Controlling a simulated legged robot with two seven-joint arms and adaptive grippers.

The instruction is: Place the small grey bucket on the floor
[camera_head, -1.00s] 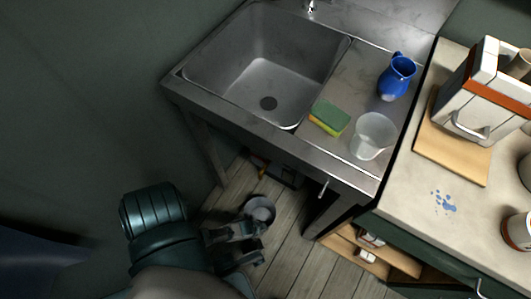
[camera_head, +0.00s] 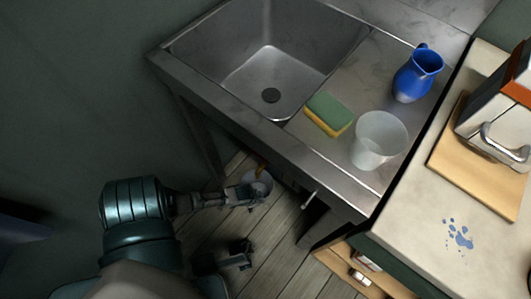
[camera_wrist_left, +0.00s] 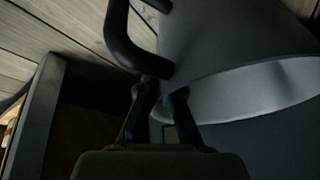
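The small grey bucket (camera_head: 258,183) is beside the sink's legs, low over the plank floor; whether it touches the floor is hard to tell. My left gripper (camera_head: 246,194) reaches it from the left. In the left wrist view, the bucket (camera_wrist_left: 235,45) fills the upper right with its pale rim showing, and its dark curved handle (camera_wrist_left: 122,40) meets my left fingertips (camera_wrist_left: 162,92). The fingers are close together on the handle. A dark gripper part, seemingly my right gripper (camera_head: 238,256), shows below; its opening is unclear.
The plank floor (camera_head: 280,250) is bare right of the grippers. A metal sink (camera_head: 250,130) stands above, with a sponge (camera_head: 330,113), a translucent cup (camera_head: 378,140) and a blue jug (camera_head: 417,75). A counter (camera_head: 410,225) and open shelf (camera_head: 345,265) are at the right.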

